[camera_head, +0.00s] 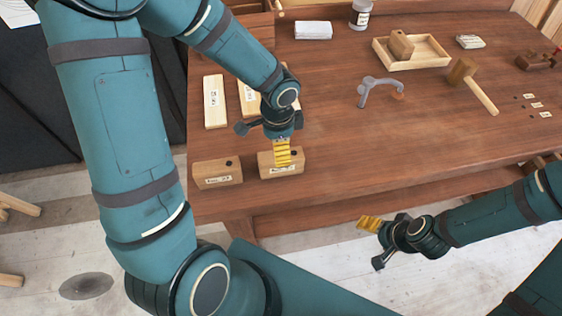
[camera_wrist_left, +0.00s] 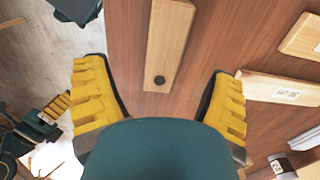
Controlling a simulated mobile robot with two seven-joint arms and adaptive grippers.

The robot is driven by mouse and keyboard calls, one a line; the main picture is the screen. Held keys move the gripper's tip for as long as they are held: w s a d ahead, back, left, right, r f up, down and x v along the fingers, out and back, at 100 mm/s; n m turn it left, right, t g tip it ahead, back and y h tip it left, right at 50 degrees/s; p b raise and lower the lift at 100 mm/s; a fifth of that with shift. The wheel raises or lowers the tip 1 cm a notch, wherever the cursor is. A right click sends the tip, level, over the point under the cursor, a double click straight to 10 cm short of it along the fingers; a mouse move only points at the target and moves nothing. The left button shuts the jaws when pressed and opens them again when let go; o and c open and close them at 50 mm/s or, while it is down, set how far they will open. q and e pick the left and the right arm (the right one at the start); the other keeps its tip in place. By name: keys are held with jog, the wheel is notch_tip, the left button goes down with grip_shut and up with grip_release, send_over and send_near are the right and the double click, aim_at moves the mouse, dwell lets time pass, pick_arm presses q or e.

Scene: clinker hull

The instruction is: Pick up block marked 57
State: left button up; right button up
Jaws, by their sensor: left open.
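Two wooden blocks with white labels stand near the table's front edge in the head view: a left block (camera_head: 217,173) and a right block (camera_head: 268,166). Each has a dark round spot on top; the label figures are too small to read, so I cannot tell which is marked 57. My left gripper (camera_head: 282,152) is open over the right block and partly covers it. In the left wrist view a block (camera_wrist_left: 168,45) lies between its spread yellow fingers. My right gripper (camera_head: 373,238) is beyond the table's front edge, apart from the blocks; its opening is unclear.
Flat labelled boards (camera_head: 214,102) lie behind the blocks. A wooden tray (camera_head: 432,64), a mallet (camera_head: 470,85), a grey clamp-like tool (camera_head: 377,90), a white cloth (camera_head: 313,30) and a jar (camera_head: 360,14) are farther back.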

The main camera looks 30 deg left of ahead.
pick_arm(q)
jog(key=f, duration=0.3)
jog(key=shift+w+f, duration=0.2)
jog(key=shift+f+b, duration=0.3)
jog(key=shift+f, duration=0.2)
jog(key=f, duration=0.3)
jog(key=shift+w+f+b, duration=0.3)
jog(key=shift+f, duration=0.35)
jog(key=c, duration=1.4)
